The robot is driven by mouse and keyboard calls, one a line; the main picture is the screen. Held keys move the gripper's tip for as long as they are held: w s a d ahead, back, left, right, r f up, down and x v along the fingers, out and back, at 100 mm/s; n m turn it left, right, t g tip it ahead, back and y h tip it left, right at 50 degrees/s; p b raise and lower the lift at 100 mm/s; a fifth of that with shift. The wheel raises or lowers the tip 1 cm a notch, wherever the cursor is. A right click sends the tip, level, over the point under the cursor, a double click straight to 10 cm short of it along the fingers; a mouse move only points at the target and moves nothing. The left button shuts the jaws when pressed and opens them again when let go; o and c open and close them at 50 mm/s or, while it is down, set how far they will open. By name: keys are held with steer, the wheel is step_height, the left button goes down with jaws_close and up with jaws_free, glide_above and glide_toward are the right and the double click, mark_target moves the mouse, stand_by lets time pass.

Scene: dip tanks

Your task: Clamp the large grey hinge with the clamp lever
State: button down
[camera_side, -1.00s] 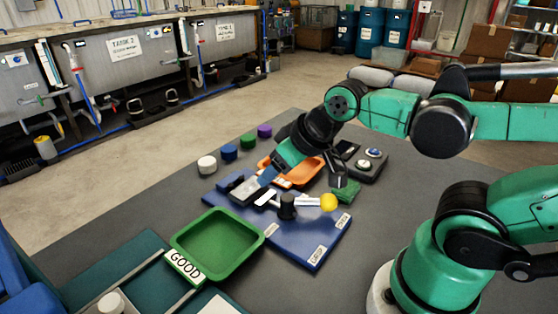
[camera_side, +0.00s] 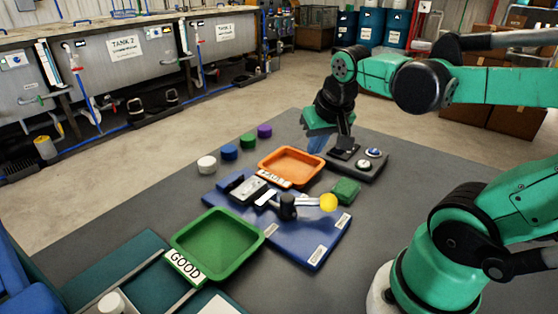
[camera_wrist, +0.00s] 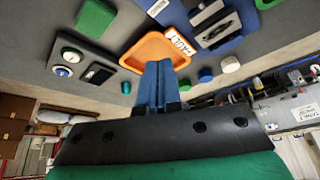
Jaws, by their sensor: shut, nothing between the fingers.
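The large grey hinge (camera_side: 248,190) lies on the blue fixture board (camera_side: 310,243), towards its far left part. It also appears at the top of the wrist view (camera_wrist: 218,30). The clamp lever has a black pivot (camera_side: 287,208), a pale bar and a yellow knob (camera_side: 328,202) that points right. A white piece reaches from the pivot side towards the hinge; I cannot tell whether it touches. My gripper (camera_side: 317,147) is shut and empty, beyond the board, between the orange tray and the button box. Its blue fingers (camera_wrist: 158,82) point towards the orange tray in the wrist view.
The orange FAULTY-type tray (camera_side: 290,164) and the green GOOD tray (camera_side: 218,245) are empty. A green block (camera_side: 346,190) sits beside the board. The button box (camera_side: 362,164) stands at the back right. Several coloured round pieces line the left table edge.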

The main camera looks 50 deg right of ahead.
mark_target(310, 204)
steer(key=d+m, duration=0.1)
steer(key=s+d+m+g, duration=0.1)
steer(key=shift+s+d+r, duration=0.1)
steer(key=shift+d+r, duration=0.05)
steer(key=shift+d, duration=0.25)
steer(key=x, duration=1)
steer(key=shift+s+d, duration=0.1)
steer(key=shift+d, duration=0.05)
steer(key=shift+s+a+f, duration=0.2)
steer(key=shift+s+a, duration=0.5)
steer(key=shift+s, duration=0.05)
steer(key=shift+s+a+f, duration=0.15)
steer(key=shift+s+a, duration=0.55)
